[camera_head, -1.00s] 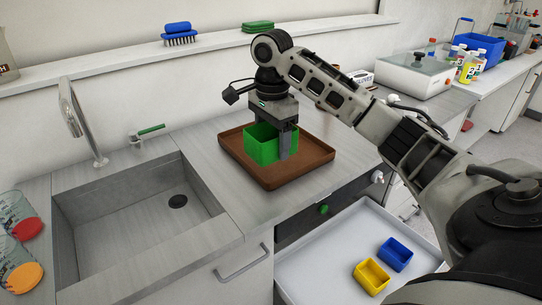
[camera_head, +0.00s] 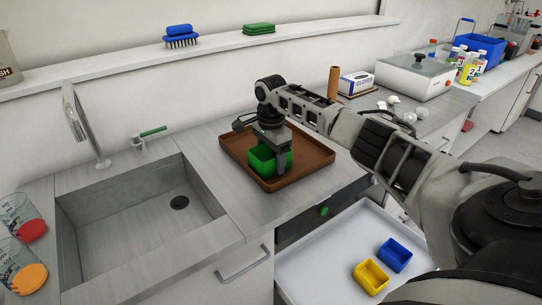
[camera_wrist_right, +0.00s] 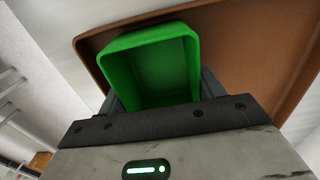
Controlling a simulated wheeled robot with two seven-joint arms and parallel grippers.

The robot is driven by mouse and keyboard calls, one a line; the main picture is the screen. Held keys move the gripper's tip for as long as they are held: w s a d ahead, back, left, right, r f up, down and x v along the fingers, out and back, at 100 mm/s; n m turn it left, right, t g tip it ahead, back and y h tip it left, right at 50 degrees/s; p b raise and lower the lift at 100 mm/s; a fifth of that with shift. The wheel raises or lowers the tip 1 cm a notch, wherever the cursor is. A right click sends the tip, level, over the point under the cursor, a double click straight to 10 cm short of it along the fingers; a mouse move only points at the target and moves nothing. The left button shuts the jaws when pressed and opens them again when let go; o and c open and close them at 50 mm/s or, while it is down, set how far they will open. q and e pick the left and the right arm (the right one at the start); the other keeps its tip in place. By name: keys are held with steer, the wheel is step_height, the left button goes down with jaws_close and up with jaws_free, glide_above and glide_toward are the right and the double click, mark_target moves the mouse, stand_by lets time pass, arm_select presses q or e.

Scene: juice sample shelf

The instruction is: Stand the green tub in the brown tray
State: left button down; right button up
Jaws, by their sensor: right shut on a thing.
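The green tub (camera_head: 268,160) is upright inside the rim of the brown tray (camera_head: 314,160), toward the tray's front left part. It looks low against the tray floor, but I cannot tell for sure whether its base touches. My right gripper (camera_head: 276,150) reaches down from above and is shut on the tub. In the right wrist view the tub (camera_wrist_right: 155,70) sits between the fingers, with the brown tray (camera_wrist_right: 255,50) beyond it. My left gripper is not in view.
A sink (camera_head: 130,215) lies left of the tray. An open white drawer (camera_head: 325,265) below holds a yellow tub (camera_head: 371,277) and a blue tub (camera_head: 395,255). The tray's right side is free.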

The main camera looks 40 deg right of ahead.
steer(key=shift+f, duration=0.15)
steer(key=o, duration=1)
step_height(320, 180, up, 12)
steer(key=b, duration=0.1)
steer(key=shift+r, duration=0.2)
